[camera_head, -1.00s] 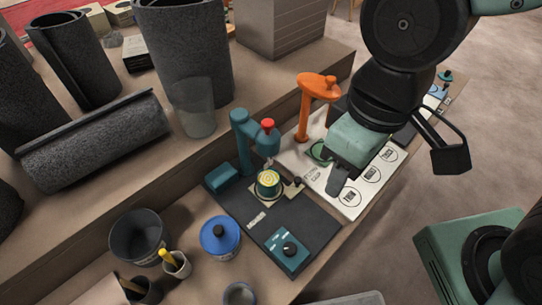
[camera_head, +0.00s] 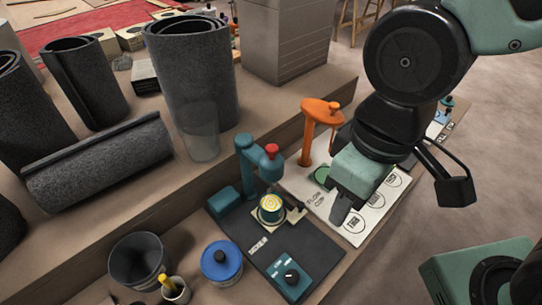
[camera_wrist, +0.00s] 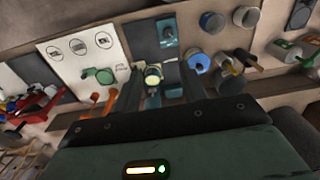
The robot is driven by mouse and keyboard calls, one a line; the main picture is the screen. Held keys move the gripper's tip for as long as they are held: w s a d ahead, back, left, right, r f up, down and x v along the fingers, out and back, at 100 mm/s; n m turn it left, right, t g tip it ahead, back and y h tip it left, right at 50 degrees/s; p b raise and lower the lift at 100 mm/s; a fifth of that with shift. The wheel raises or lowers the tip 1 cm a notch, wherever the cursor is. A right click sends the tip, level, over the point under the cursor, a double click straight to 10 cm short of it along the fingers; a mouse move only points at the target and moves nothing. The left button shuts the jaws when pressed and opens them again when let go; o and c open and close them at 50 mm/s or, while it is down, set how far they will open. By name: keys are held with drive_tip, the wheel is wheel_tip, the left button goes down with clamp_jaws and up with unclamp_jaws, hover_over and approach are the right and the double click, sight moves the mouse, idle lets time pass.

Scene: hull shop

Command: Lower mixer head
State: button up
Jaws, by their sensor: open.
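The teal mixer (camera_head: 246,165) stands on a dark mat (camera_head: 236,226). Its head with a red knob (camera_head: 271,151) is up above a cup with a yellow-ringed top (camera_head: 271,207), with a gap between them. In the wrist view the cup (camera_wrist: 153,76) shows beyond my fingers, with teal mixer parts (camera_wrist: 153,101) partly hidden between them. My gripper (camera_head: 346,212) is open and empty, over the white board to the right of the mixer in the head view. Its dark fingers also show in the wrist view (camera_wrist: 158,88).
An orange stand (camera_head: 320,113) rises from the white board (camera_head: 372,208) close to my gripper. A control box with a dial (camera_head: 290,276) sits on the mat's front. A blue-lidded tub (camera_head: 221,260) and a dark bucket (camera_head: 138,260) stand left. Dark rolls (camera_head: 190,75) occupy the raised shelf.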

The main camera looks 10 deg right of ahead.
drive_tip(key=shift+o, duration=0.5)
drive_tip(key=m+t+y+b, duration=0.3)
drive_tip(key=m+y, duration=1.4)
drive_tip(key=m, duration=1)
approach(272, 147)
drive_tip(key=a+p, duration=0.1)
drive_tip(key=a, duration=0.2)
drive_tip(key=w+a, duration=0.1)
drive_tip(key=a, duration=0.2)
drive_tip(key=a+p, duration=0.1)
drive_tip(key=a, duration=0.3)
drive_tip(key=shift+w+f+p, duration=0.15)
drive_tip(key=shift+w+p, duration=0.15)
drive_tip(key=shift+p, duration=0.05)
